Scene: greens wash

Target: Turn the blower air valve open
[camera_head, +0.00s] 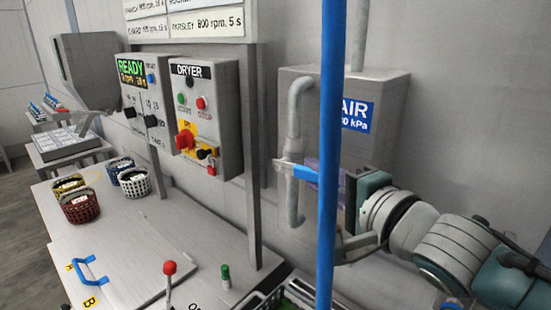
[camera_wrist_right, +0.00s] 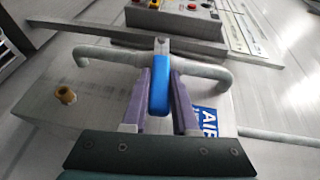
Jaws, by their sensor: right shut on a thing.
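The blower air valve has a blue lever (camera_head: 303,173) on a grey pipe (camera_head: 293,205) in front of the grey box with the blue AIR sign (camera_head: 357,115). The lever sticks out crosswise to the pipe. In the right wrist view the lever (camera_wrist_right: 159,88) lies between the two purple fingers of my right gripper (camera_wrist_right: 159,100), which is shut on it. In the head view my right gripper (camera_head: 333,183) reaches in from the right, and a blue upright pole (camera_head: 329,90) hides part of it and of the lever's end. My left gripper is not in view.
The dryer control box (camera_head: 213,125) with a red and yellow switch hangs left of the valve. Several small baskets (camera_head: 80,206) stand on the counter (camera_head: 130,218). A red-knobbed lever (camera_head: 169,268) and a green knob (camera_head: 225,272) rise at the front. A brass fitting (camera_wrist_right: 65,94) shows on the box.

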